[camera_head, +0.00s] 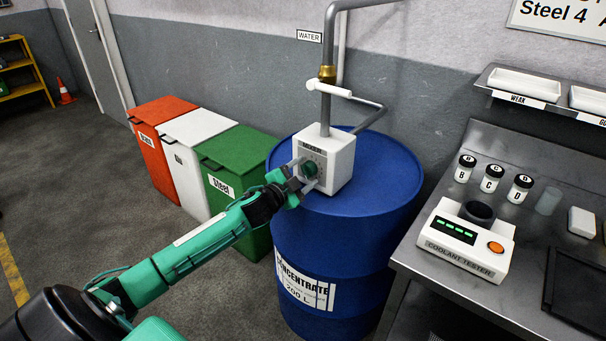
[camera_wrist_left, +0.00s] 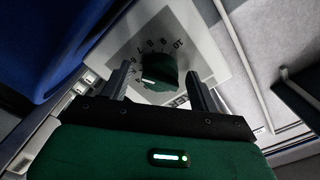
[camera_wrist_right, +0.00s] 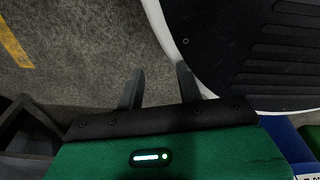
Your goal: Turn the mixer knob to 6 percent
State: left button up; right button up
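The white mixer box (camera_head: 340,160) stands on top of the blue concentrate drum (camera_head: 350,215). Its dark green round knob (camera_head: 310,169) is on the front face; it also shows in the left wrist view (camera_wrist_left: 162,70), with dial numbers up to 10 around it. A small white mark is on the knob's lower left; which number it points at I cannot tell. My left gripper (camera_head: 304,178) is open at the knob, a finger on either side, with gaps visible in the left wrist view (camera_wrist_left: 158,76). My right gripper (camera_wrist_right: 161,72) is open and empty above the floor.
A pipe with a brass fitting (camera_head: 327,74) rises from the mixer, with a white-handled lever (camera_head: 328,88). Red, white and green bins (camera_head: 235,160) stand left of the drum. A steel bench (camera_head: 400,255) with a coolant tester (camera_head: 465,245) and lettered bottles (camera_head: 491,178) is at right.

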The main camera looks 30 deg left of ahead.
pick_arm(q)
jog(key=shift+s+f, duration=0.1)
jog(key=shift+s, duration=0.4)
jog(key=s+a+b, duration=0.1)
jog(key=s, duration=1.1)
jog(key=shift+s+b, duration=0.35)
jog(key=shift+s, duration=0.05)
pick_arm(e)
jog(key=shift+w+a+r, duration=0.15)
jog(key=shift+w+r, duration=0.05)
jog(key=shift+w, duration=0.35)
jog(key=shift+w+a+r, duration=0.15)
jog(key=shift+w+r, duration=0.1)
jog(key=shift+w, duration=0.3)
jog(key=shift+w+a+r, duration=0.15)
jog(key=shift+w+r, duration=0.05)
jog(key=shift+w, duration=0.35)
jog(key=shift+s, duration=0.15)
